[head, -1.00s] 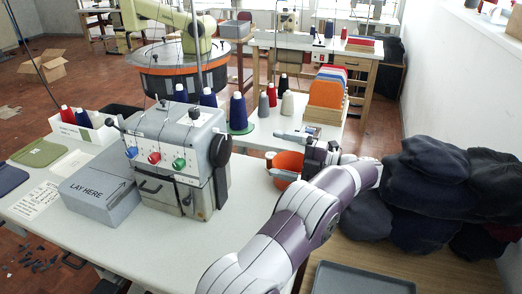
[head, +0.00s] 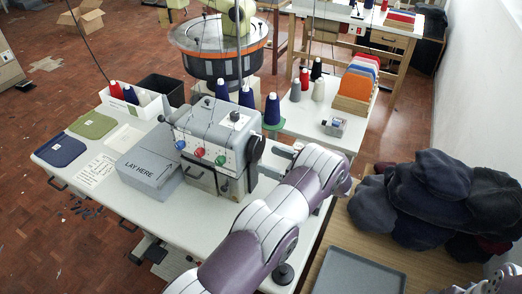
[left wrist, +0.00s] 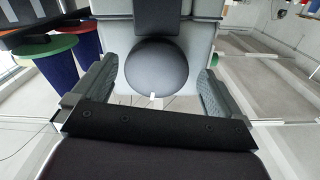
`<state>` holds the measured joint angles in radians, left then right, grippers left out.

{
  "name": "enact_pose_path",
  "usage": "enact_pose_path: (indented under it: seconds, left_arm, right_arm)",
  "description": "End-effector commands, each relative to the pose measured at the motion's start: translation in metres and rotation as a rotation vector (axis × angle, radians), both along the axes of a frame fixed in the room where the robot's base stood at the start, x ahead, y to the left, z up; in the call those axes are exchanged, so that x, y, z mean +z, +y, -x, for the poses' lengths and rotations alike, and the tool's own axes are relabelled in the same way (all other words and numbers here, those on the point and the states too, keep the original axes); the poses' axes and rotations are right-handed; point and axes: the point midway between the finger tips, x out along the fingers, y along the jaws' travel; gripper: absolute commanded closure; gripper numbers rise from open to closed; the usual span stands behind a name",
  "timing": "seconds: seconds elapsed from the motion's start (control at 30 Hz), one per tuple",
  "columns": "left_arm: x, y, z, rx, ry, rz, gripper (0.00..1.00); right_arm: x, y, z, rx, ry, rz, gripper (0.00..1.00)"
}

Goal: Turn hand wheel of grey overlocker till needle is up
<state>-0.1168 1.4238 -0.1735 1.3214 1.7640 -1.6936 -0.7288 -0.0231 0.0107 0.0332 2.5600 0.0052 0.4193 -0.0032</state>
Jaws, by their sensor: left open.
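The grey overlocker (head: 210,135) stands on the white table, with red, blue and green dials on its front. Its black hand wheel (head: 255,149) is on its right side. In the left wrist view the hand wheel (left wrist: 157,68) is a dark disc with a small white mark at its lower rim. My left gripper (head: 274,158) is open at the wheel's right side. In the left wrist view its fingers (left wrist: 157,88) stand left and right of the wheel, with gaps on both sides. The needle cannot be made out.
A grey "LAY HERE" block (head: 149,172) sits left of the overlocker. Thread cones, one blue (head: 272,110), stand behind it. A white box (head: 130,103) holds more cones. Dark caps (head: 425,200) are piled at right by a grey tray (head: 358,272).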

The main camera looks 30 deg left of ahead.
Motion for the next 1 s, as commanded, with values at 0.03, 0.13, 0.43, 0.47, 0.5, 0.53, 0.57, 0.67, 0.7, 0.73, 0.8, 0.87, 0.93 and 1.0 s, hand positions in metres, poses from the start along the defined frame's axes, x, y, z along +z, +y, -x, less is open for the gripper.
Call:
enact_pose_path:
  seconds: [0.03, 0.13, 0.43, 0.47, 0.5, 0.53, 0.57, 0.67, 0.7, 0.73, 0.8, 0.87, 0.93, 1.0]
  left_arm:
    - [0.004, 0.011, 0.001, 0.002, 0.0, 0.001, 0.0]
    - [0.002, 0.028, 0.003, 0.002, 0.0, 0.0, 0.0]
    - [0.0, 0.042, 0.004, -0.001, -0.004, 0.0, 0.0]
    - [0.0, 0.042, 0.004, -0.001, -0.004, 0.0, 0.0]
    - [0.0, 0.042, 0.004, -0.001, -0.004, 0.0, 0.0]
    - [0.0, 0.042, 0.004, -0.001, -0.004, 0.0, 0.0]
    - [0.0, 0.042, 0.004, -0.001, -0.004, 0.0, 0.06]
    - [0.0, 0.042, 0.004, -0.001, -0.004, 0.0, 0.36]
    - [0.0, 0.042, 0.004, -0.001, -0.004, 0.0, 0.36]
    - [0.0, 0.042, 0.004, -0.001, -0.004, 0.0, 0.36]
    - [-0.005, 0.042, 0.003, -0.001, -0.036, -0.004, 0.36]
    - [-0.006, 0.042, 0.002, -0.001, -0.085, -0.009, 0.36]
    - [-0.003, 0.042, 0.001, -0.001, -0.124, -0.014, 0.36]
    - [-0.001, 0.042, 0.001, -0.001, -0.133, -0.015, 0.36]
  right_arm:
    - [0.007, 0.0, 0.0, 0.0, 0.0, 0.0, 1.0]
    - [0.012, 0.0, 0.0, 0.0, 0.0, 0.0, 1.0]
    - [0.013, 0.0, 0.0, 0.0, 0.0, 0.0, 1.0]
    - [0.013, 0.0, 0.0, 0.0, 0.0, 0.0, 1.0]
    - [0.013, 0.0, 0.0, 0.0, 0.0, 0.0, 1.0]
    - [0.013, 0.0, 0.0, 0.0, 0.0, 0.0, 1.0]
    - [0.013, 0.0, 0.0, 0.0, 0.0, 0.0, 1.0]
    - [0.013, 0.0, 0.0, 0.0, 0.0, 0.0, 1.0]
    - [0.013, 0.0, 0.0, 0.0, 0.0, 0.0, 1.0]
    - [0.013, 0.0, 0.0, 0.0, 0.0, 0.0, 1.0]
    - [0.004, 0.0, 0.0, 0.0, 0.0, 0.0, 1.0]
    - [-0.004, 0.0, 0.0, 0.0, 0.0, 0.0, 1.0]
    - [-0.007, 0.0, 0.0, 0.0, 0.001, 0.0, 1.0]
    - [-0.004, 0.0, 0.0, 0.0, 0.001, 0.0, 1.0]
